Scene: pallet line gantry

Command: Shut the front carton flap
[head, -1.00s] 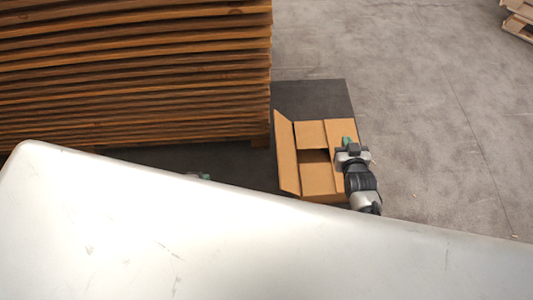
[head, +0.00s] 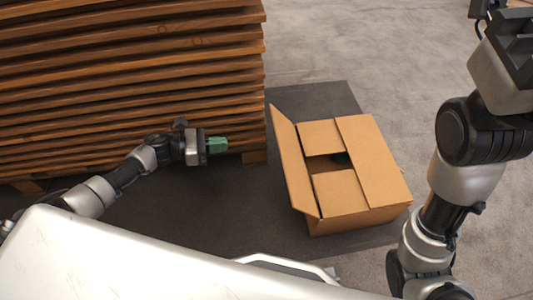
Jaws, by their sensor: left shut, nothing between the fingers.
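The open-topped brown carton (head: 370,217) stands on a dark mat. Its left flap (head: 290,160) stands up and leans outward. The far flap (head: 320,137), the near flap (head: 340,193) and the right flap (head: 373,160) lie folded in, roughly flat. A gap between them shows the dark inside, with something small and dark in it that I cannot make out. My left gripper (head: 216,145), with green fingertips, is shut and empty. It is left of the carton, apart from the left flap.
A tall stack of wooden boards (head: 130,80) fills the upper left, just behind my left gripper. The dark mat (head: 310,98) lies under the carton. My white body covers the lower left. Grey floor (head: 390,60) is clear behind the carton.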

